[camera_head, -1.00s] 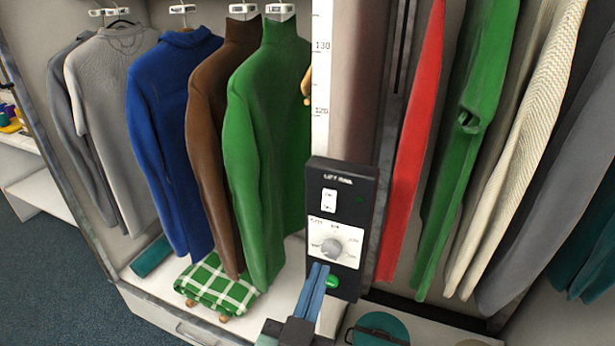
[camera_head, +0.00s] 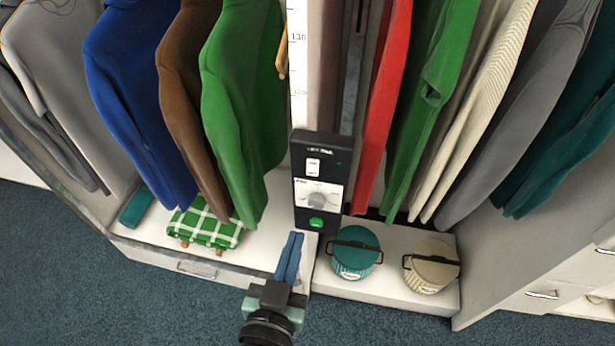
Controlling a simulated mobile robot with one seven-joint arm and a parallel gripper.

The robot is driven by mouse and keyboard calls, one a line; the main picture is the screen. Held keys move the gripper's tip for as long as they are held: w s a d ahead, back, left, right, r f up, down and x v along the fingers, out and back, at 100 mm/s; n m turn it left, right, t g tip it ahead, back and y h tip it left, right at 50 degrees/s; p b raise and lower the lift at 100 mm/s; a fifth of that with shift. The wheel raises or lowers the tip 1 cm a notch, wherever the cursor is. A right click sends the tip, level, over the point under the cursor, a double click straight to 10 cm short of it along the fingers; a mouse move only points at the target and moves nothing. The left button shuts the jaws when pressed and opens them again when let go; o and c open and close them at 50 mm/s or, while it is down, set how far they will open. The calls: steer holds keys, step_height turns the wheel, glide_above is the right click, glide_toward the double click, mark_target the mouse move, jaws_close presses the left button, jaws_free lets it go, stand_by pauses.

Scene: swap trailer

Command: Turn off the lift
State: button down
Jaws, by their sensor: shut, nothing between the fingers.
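The lift's black control panel (camera_head: 301,222) is fixed on the post between the two clothes bays. It carries a white rocker switch (camera_head: 313,165) near the top, a small dark green indicator (camera_head: 339,164) beside it, a grey round dial (camera_head: 317,200) on a white plate, and a bright green button (camera_head: 316,222) at the bottom. My gripper (camera_head: 294,236) points up with its blue fingers together and empty. Its tips are just below and left of the green button; they look apart from the panel, though depth is hard to judge. The switch's position is too small to read.
Several sweaters, including a green one (camera_head: 238,90), hang left; a red garment (camera_head: 386,100) and others hang right. A folded green checked cloth (camera_head: 205,228) lies on the left shelf. A teal canister (camera_head: 355,252) and a beige canister (camera_head: 432,265) stand lower right. Floor in front is clear.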

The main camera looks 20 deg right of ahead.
steer(key=p, duration=0.5)
glide_toward(315, 175)
steer(key=x, duration=0.5)
steer(key=shift+w+d+f, duration=0.1)
steer(key=shift+w+d, duration=0.05)
steer(key=shift+w+d+f, duration=0.25)
steer(key=shift+w+d, duration=0.15)
steer(key=shift+w, duration=0.2)
